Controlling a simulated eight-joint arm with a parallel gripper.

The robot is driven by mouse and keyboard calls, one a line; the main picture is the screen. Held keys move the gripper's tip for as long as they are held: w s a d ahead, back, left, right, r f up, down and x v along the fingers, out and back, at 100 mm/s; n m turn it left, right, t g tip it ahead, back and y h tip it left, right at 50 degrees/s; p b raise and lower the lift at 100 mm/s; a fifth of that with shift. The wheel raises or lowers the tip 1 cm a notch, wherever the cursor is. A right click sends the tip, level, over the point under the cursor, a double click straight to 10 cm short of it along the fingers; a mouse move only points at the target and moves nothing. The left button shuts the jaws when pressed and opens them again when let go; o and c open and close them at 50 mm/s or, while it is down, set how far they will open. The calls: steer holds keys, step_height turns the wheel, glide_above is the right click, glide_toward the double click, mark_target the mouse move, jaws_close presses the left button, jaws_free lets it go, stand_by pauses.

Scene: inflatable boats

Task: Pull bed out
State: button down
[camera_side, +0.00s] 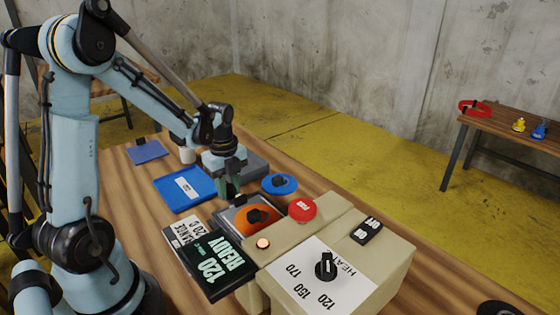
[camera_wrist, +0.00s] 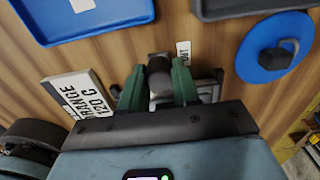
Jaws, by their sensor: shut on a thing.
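The bed (camera_side: 224,215) is a grey tray at the mouth of the beige heat press (camera_side: 345,225), with an orange patch (camera_side: 262,222) carrying a dark top piece on it. My gripper (camera_side: 236,196) points down at the bed's far end in the side view. In the wrist view its green fingers (camera_wrist: 158,88) are shut around a dark, knob-like handle (camera_wrist: 158,64). A little grey metal shows beside the right finger. The gripper body hides most of the bed in the wrist view.
The press has a red button (camera_side: 302,209), a dial (camera_side: 326,266), an ON/OFF switch (camera_side: 366,230) and a display (camera_side: 213,265) reading 120 READY. An orange 120 C card (camera_side: 186,229), a blue tray (camera_side: 184,188) and a blue patch (camera_side: 280,184) lie near.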

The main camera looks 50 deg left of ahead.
steer(key=shift+a, duration=0.4)
steer(key=c, duration=1.1)
jaws_free()
steer(key=o, duration=0.3)
steer(key=shift+d, duration=0.15)
steer(key=shift+r, duration=0.1)
step_height(320, 180, up, 12)
steer(key=shift+d, duration=0.1)
